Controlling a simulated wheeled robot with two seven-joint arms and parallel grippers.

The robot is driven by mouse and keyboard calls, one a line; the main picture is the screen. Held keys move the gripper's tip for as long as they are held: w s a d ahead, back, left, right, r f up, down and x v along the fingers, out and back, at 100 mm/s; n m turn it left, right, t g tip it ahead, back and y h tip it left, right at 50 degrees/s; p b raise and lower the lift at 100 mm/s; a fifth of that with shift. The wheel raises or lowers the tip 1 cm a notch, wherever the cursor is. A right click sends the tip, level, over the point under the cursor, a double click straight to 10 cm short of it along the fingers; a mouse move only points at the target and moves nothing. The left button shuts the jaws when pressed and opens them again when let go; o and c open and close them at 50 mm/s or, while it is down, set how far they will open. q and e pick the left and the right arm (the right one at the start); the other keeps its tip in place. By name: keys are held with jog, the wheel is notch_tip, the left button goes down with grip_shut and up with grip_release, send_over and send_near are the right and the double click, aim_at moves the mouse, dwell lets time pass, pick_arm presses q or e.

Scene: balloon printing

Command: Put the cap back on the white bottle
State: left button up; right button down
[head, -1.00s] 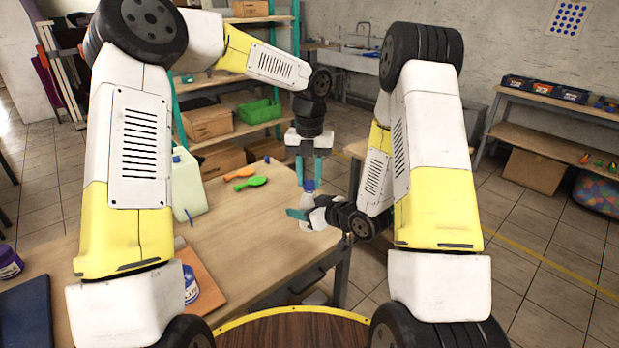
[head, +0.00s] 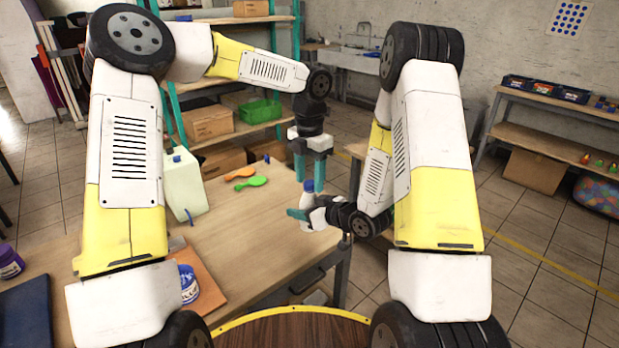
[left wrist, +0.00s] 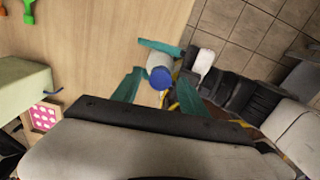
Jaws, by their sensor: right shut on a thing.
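The white bottle (head: 307,198) stands roughly upright over the table's right corner. Its blue cap (head: 308,185) sits on its top; I cannot tell how tight it is. My right gripper (head: 303,214) is shut around the bottle body from the side.
The table's middle is clear.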

pick_arm(q)
jog(key=shift+r, duration=2.25)
jog(key=shift+c, duration=0.4)
